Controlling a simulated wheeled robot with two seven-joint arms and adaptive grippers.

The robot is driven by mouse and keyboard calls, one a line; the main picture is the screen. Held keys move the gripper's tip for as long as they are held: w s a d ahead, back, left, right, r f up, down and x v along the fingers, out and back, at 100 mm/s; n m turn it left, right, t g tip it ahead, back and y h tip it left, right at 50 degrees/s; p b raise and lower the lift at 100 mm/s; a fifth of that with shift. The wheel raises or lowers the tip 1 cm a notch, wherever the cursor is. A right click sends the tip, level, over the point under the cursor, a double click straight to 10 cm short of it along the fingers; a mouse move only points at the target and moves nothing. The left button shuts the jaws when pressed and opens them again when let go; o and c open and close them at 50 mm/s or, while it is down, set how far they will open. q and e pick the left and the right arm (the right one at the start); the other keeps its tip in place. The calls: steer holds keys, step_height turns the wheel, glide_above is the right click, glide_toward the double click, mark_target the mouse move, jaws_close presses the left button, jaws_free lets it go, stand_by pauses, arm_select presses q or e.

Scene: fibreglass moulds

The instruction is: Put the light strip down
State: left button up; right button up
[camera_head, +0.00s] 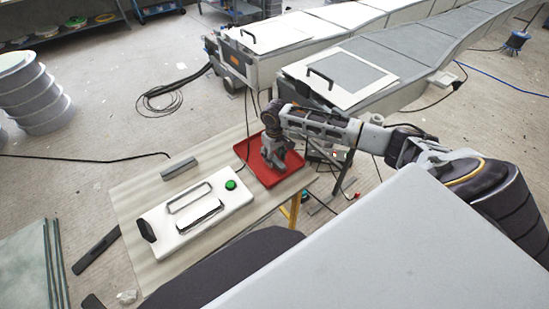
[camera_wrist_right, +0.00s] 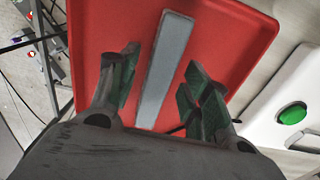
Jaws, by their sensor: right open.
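The light grey strip (camera_wrist_right: 171,45) lies in the red tray in the right wrist view. In the head view my right gripper hides it. My right gripper (camera_head: 272,160) points down over the red tray (camera_head: 289,176). In the right wrist view its fingers (camera_wrist_right: 161,72) are spread open, one on each side of the strip, with gaps between. The tray also shows in the wrist view (camera_wrist_right: 236,38). My left gripper is not in view.
On the table (camera_head: 132,192) are a white panel (camera_head: 160,217) with a green button (camera_head: 231,184) and handle, and a darker grey bar (camera_head: 179,168). Large grey moulds (camera_head: 370,75) stand behind. A cable coil (camera_head: 160,101) lies on the floor.

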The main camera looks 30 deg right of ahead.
mark_target(274, 158)
step_height(274, 158, up, 12)
steer(key=p, duration=0.1)
steer(key=shift+f, duration=0.2)
